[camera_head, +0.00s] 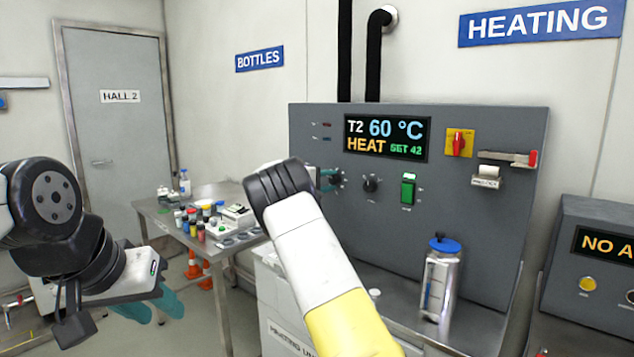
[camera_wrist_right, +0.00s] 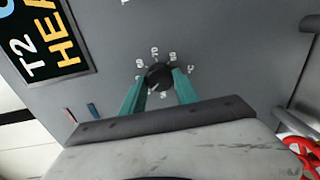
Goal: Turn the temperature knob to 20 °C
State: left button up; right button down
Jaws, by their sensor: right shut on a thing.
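The grey heating panel (camera_head: 480,215) carries a display (camera_head: 387,138) reading T2 60 °C, HEAT, SET 42. A round dark knob (camera_wrist_right: 158,76) with several small marks around it sits on the panel; in the head view it is the left one of two, partly hidden by my gripper. My right gripper (camera_head: 328,179) is shut on this knob, one teal finger on each side, also seen in the right wrist view (camera_wrist_right: 160,88).
A second black knob (camera_head: 370,184), a green switch (camera_head: 408,190) and a red-and-yellow switch (camera_head: 459,143) are on the panel. A steel flask with blue lid (camera_head: 440,280) stands below it. A table (camera_head: 160,216) at the left holds several bottles.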

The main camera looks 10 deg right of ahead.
jog(key=n, duration=0.4)
jog(key=shift+w, duration=0.1)
jog(key=n, duration=0.5)
jog(key=shift+a+f+g+h, duration=0.1)
jog(key=shift+g+h, duration=0.3)
jog(key=n, duration=0.5)
jog(key=shift+n, duration=0.3)
jog(key=shift+f+n+h, duration=0.1)
jog(key=shift+n+h, duration=0.3)
jog(key=shift+n, duration=1.6)
jog(key=c, duration=0.9)
grip_release()
jog(key=v, duration=0.7)
jog(key=shift+s+a, duration=0.2)
jog(key=shift+a, duration=0.1)
